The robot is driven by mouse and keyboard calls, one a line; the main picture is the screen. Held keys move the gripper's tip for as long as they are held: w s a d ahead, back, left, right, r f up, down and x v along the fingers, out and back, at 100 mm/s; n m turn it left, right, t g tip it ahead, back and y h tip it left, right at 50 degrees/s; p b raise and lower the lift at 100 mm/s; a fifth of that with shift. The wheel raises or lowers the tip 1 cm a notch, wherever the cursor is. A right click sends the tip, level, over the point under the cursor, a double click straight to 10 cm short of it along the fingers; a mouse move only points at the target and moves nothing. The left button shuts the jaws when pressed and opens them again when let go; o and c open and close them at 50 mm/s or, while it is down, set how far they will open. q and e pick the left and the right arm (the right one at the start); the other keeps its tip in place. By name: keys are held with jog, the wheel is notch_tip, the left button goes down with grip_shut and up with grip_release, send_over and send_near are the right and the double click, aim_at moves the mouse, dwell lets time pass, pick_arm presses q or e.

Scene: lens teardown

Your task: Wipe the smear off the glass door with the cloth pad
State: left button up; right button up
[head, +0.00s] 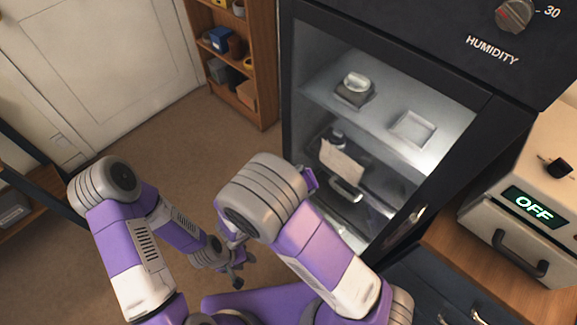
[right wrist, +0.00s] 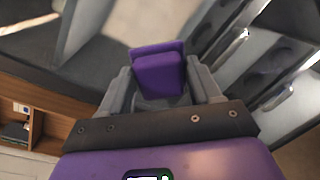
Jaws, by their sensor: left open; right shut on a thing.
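The glass door (head: 385,150) of the black cabinet is shut in the head view. A pale bright patch shows low on its right side; I cannot tell whether it is the smear or a reflection. My right gripper (right wrist: 160,85) is shut on the purple cloth pad (right wrist: 160,72) in the right wrist view. In the head view my right arm hides most of that gripper, near the door's lower left; contact with the glass cannot be told. My left gripper (head: 236,277) is open and empty, low over the floor.
Behind the glass are a shelf with a round lens-like part (head: 355,88) and a small square tray (head: 412,130). A beige box (head: 520,200) reading OFF stands on a wooden top at right. A wooden bookcase (head: 235,60) stands left of the cabinet.

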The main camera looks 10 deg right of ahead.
aim_at(329, 159)
jog(key=shift+w+a+r+n+t, duration=0.15)
jog(key=shift+w+r+n+t, duration=0.15)
jog(key=shift+w+t, duration=0.2)
jog(key=shift+w+a+r+n+t, duration=0.15)
jog(key=shift+w+r+n+t, duration=0.2)
jog(key=shift+w, duration=0.25)
pick_arm(q)
jog(key=shift+w+f, duration=0.1)
jog(key=shift+w, duration=0.35)
pick_arm(e)
jog(key=shift+x, duration=2.15)
jog(key=shift+x, duration=0.9)
jog(key=shift+w+f, duration=0.1)
jog(key=shift+f, duration=0.05)
pick_arm(q)
jog(key=shift+f, duration=0.1)
pick_arm(e)
jog(key=shift+s+d, duration=0.5)
jog(key=shift+s, duration=0.2)
jog(key=shift+s+d, duration=0.5)
jog(key=shift+s, duration=0.2)
